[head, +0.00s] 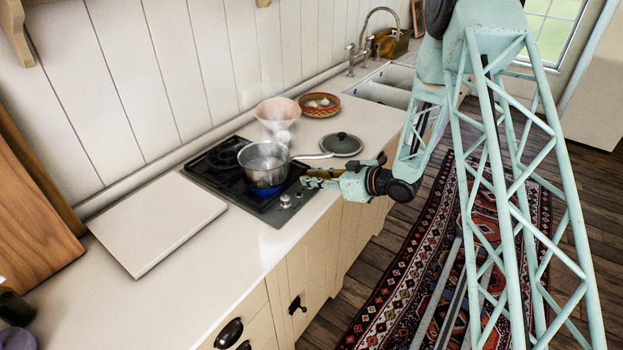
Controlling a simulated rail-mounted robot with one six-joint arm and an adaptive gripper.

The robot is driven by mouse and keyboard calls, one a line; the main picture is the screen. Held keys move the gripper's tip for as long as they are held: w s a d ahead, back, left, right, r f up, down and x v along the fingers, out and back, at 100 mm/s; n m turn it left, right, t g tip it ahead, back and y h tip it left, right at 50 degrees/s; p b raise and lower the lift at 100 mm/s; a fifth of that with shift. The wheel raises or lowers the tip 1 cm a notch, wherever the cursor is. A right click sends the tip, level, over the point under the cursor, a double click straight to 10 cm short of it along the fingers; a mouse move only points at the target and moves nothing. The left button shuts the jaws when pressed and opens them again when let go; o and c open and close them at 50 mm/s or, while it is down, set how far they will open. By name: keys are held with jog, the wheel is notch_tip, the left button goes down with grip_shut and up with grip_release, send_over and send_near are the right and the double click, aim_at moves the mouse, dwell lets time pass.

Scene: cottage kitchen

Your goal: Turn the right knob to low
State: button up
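A black gas hob (232,165) is set into the white counter, with a steel strip on its front right edge.
The pot's handle (313,156) points right, just above my gripper. A dark lid (341,144) lies behind it. A pink bowl (277,112) and a patterned basket (319,104) stand behind. A white board (160,222) lies left of the hob. The front right counter is clear.

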jog(key=shift+c, duration=1.1)
jog(key=shift+w+d+n+g+y+p, duration=0.1)
jog(key=shift+n+g+y+p, duration=0.3)
jog(key=shift+n+g+p, duration=0.3)
jog(key=shift+w+n+g+p, duration=0.15)
jog(key=shift+n+g+p, duration=0.45)
jog(key=shift+n+g, duration=0.15)
jog(key=shift+w+n+g+y+p, duration=0.15)
jog(key=shift+n+g+y+p, duration=0.15)
jog(key=shift+n+g+p, duration=0.75)
jog(key=shift+w+n+g+y+p, duration=0.1)
jog(key=shift+n+g+y+p, duration=0.25)
jog(key=shift+n+g, duration=1.2)
jog(key=shift+w+f+n+g+h+b, duration=0.1)
jog(key=shift+n+g+h+b, duration=0.1)
jog(key=shift+n+g, duration=0.5)
jog(key=shift+w+n+g+h+b, duration=0.1)
jog(key=shift+n+g+h, duration=0.25)
jog(key=shift+g, duration=0.6)
jog(key=shift+w+f+n+g+h+b, duration=0.1)
jog(key=shift+n+g, duration=0.6)
jog(key=shift+g, duration=0.1)
jog(key=shift+w+r+n+g+h+b, duration=0.1)
jog(key=shift+n+g+h+b, duration=0.85)
jog(key=shift+n+g, duration=0.45)
jog(key=shift+a+n+g+b, duration=0.2)
jog(key=shift+n+g+b, duration=0.1)
jog(key=shift+n+g, duration=0.1)
jog(key=shift+r, duration=0.1)
